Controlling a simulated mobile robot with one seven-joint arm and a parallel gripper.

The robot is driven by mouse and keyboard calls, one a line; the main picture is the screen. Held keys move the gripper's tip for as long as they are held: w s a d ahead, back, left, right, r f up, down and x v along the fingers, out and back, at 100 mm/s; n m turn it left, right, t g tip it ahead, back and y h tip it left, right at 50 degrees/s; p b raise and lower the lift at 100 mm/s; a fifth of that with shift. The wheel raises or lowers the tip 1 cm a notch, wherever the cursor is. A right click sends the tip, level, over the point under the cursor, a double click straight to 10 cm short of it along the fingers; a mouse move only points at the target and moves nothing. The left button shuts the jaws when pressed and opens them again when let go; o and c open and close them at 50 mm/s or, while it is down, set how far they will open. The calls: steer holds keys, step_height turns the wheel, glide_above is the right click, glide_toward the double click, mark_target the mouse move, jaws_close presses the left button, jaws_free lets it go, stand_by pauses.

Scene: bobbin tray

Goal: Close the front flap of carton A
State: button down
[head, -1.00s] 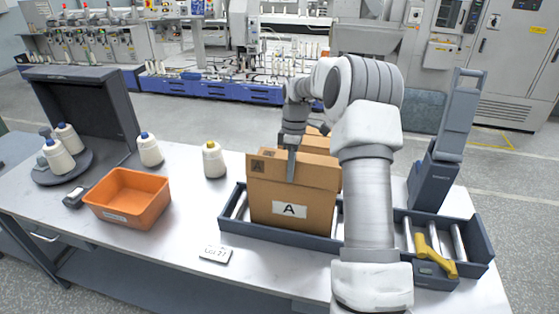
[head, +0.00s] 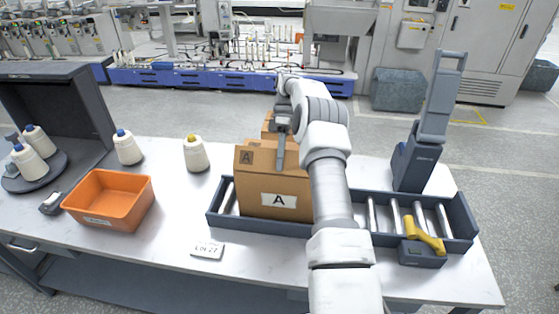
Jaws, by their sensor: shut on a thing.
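Carton A (head: 276,210) is a brown cardboard box with a white "A" label, standing upright in the roller tray. Its front flap (head: 258,161) is the upper brown panel with a small dark print at its left; it stands roughly upright above the labelled face. My gripper (head: 281,163) points down at the flap, with a finger in front of it, and is shut on it. The other finger is hidden behind the cardboard. My arm covers the carton's right side, and the carton's top opening cannot be seen clearly.
The roller tray (head: 355,238) runs right, with bare rollers and a yellow-handled device (head: 424,240). A dark upright stand (head: 416,165) is behind it. An orange bin (head: 110,198), thread cones (head: 195,155) and a small card (head: 207,250) are left. Brown cardboard (head: 267,126) shows behind the carton.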

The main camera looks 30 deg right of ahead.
stand_by(0.5)
steer(key=c, duration=1)
jaws_free()
steer(key=shift+r, duration=0.15)
